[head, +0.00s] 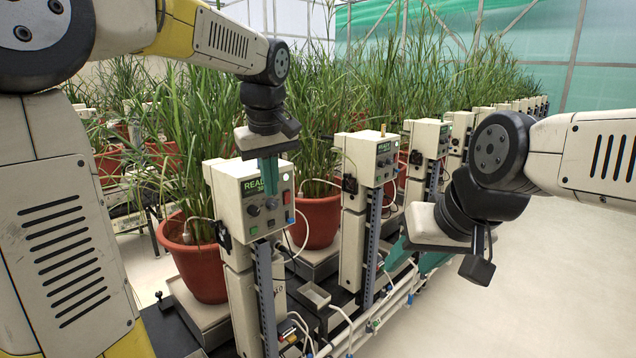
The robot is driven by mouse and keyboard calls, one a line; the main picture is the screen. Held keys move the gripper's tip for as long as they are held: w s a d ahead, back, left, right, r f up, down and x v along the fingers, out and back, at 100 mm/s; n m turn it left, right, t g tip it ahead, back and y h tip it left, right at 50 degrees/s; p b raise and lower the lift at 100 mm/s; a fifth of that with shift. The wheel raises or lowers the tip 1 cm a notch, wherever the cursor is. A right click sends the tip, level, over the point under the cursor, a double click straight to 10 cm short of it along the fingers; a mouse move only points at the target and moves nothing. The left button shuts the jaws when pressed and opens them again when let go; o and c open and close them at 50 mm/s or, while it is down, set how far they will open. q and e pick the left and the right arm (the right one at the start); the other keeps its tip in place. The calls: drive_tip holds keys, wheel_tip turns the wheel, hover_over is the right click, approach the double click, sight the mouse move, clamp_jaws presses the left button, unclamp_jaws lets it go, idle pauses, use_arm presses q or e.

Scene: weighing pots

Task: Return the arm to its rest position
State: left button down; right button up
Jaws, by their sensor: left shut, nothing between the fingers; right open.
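My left arm comes in from the upper left. Its gripper (269,182) points down, with teal fingers shut and empty, in front of the nearest control box (228,190). The fingers overlap the box's green READY display and part of its front panel; I cannot tell whether they touch it. My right arm comes in from the right edge. Its gripper (396,256) points to the lower left, open, with its teal fingers partly hidden behind its pale palm. It is near the row of white pipes, with nothing seen in it.
Red-brown pots (193,262) of tall grass stand on weighing stands along a row. A second control box (369,157) and a third (429,138) stand further back. White pipes (372,318) run along the row's front. The pale floor (540,290) at right is clear.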

use_arm(q)
drive_tip(key=s+a+f+m+t+h, duration=0.1)
drive_tip(key=s+a+f+m, duration=0.1)
drive_tip(key=s, duration=0.7)
drive_tip(key=s+a+f+m+t+h, duration=0.1)
drive_tip(key=s+f+m+t, duration=0.1)
drive_tip(key=s, duration=0.7)
drive_tip(key=shift+s+a+f+m+h, duration=0.35)
drive_tip(key=shift+f+m, duration=0.55)
drive_tip(key=shift+m, duration=0.3)
